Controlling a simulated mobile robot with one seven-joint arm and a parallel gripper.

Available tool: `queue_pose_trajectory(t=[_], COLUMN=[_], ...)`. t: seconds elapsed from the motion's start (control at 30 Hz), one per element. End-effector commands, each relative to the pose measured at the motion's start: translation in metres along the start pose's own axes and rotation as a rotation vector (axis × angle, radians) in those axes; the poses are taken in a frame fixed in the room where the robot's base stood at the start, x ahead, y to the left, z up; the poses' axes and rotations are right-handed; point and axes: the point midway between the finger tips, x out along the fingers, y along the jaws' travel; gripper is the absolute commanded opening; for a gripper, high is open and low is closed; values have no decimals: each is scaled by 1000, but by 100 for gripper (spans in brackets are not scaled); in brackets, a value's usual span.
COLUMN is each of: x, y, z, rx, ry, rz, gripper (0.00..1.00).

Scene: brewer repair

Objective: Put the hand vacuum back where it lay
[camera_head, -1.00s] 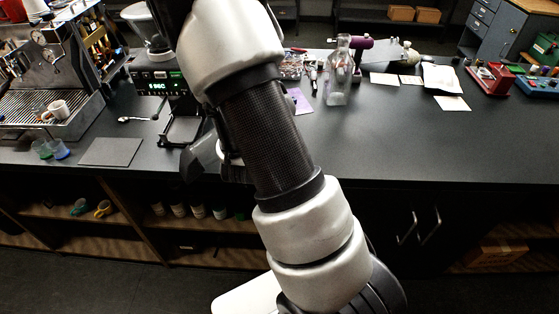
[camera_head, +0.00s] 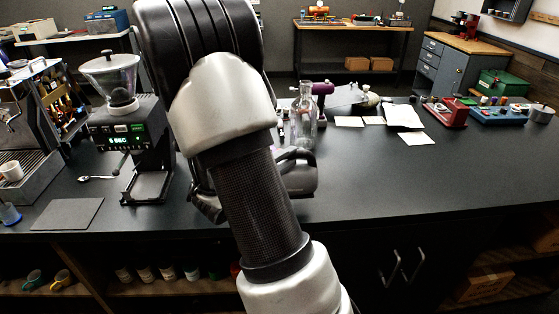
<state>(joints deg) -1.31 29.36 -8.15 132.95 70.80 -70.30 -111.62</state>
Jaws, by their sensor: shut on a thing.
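A dark, rounded body with a loop-like handle, which looks like the hand vacuum (camera_head: 299,176), shows just right of my forearm, over the dark counter. My gripper is mostly hidden behind my forearm, with some dark parts showing at the forearm's left edge. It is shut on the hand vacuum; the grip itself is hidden. I cannot tell whether the vacuum touches the counter (camera_head: 385,175).
A grinder (camera_head: 128,135) with a clear hopper and a dark mat (camera_head: 68,214) are on the left. A clear bottle (camera_head: 304,118) and a purple-handled tool (camera_head: 322,89) stand behind the vacuum. White papers (camera_head: 404,117) lie farther right. The counter's front right is clear.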

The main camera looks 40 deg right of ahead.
Motion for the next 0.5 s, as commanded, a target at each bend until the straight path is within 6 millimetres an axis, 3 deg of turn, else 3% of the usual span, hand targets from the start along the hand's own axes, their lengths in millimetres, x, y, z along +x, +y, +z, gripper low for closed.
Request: queue_pose_trajectory(t=[0.27, 0.5], x=[3, 8], y=[-17, -45], z=[-3, -6], rx=[6, 4], ry=[1, 0], rz=[7, 6], gripper=[0, 0])
